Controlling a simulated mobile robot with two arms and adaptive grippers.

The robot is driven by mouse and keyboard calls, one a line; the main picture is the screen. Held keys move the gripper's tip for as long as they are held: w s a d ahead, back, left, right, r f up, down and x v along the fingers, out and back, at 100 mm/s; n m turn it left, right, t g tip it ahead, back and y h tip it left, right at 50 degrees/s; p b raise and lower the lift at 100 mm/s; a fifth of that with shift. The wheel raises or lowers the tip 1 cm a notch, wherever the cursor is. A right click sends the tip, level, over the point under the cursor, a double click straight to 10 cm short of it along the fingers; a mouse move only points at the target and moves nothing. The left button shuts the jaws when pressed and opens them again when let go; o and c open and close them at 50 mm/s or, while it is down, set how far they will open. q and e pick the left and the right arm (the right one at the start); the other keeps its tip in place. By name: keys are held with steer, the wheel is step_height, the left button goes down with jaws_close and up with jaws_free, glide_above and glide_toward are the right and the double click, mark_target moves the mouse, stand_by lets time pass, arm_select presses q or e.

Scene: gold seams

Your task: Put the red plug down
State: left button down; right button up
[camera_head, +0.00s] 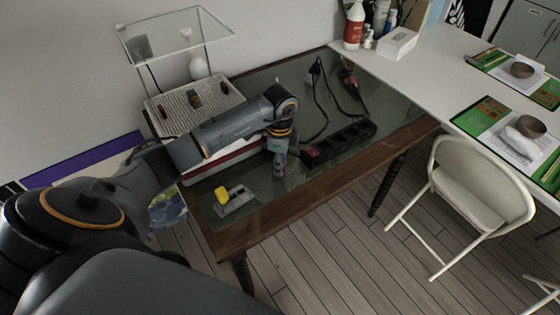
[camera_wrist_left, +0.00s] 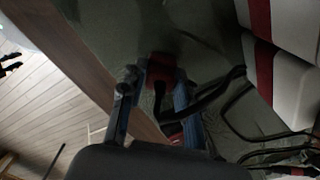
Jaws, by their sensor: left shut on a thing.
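My left gripper (camera_head: 279,168) points down over the glass-topped table (camera_head: 285,195), just left of the black power strip (camera_head: 345,140). In the left wrist view, the gripper (camera_wrist_left: 158,85) is shut on the red plug (camera_wrist_left: 160,68), which sits between its fingertips. A black cord (camera_wrist_left: 212,92) runs from near the plug to the right. In the head view the plug is mostly hidden by the gripper. I cannot tell whether it touches the glass. My right gripper is not in view.
A yellow and grey item (camera_head: 235,199) lies near the table's front left. A red and white box (camera_head: 222,160) is behind the arm. Black cords (camera_head: 318,95) lie toward the back. A folding chair (camera_head: 475,190) stands right.

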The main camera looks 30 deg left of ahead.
arm_select(q)
steer(key=c, duration=1)
jaws_free()
steer(key=shift+f, duration=0.1)
steer(key=shift+r, duration=0.3)
step_height(320, 180, up, 13)
steer(key=shift+f+b, duration=0.2)
steer(key=shift+b, duration=0.2)
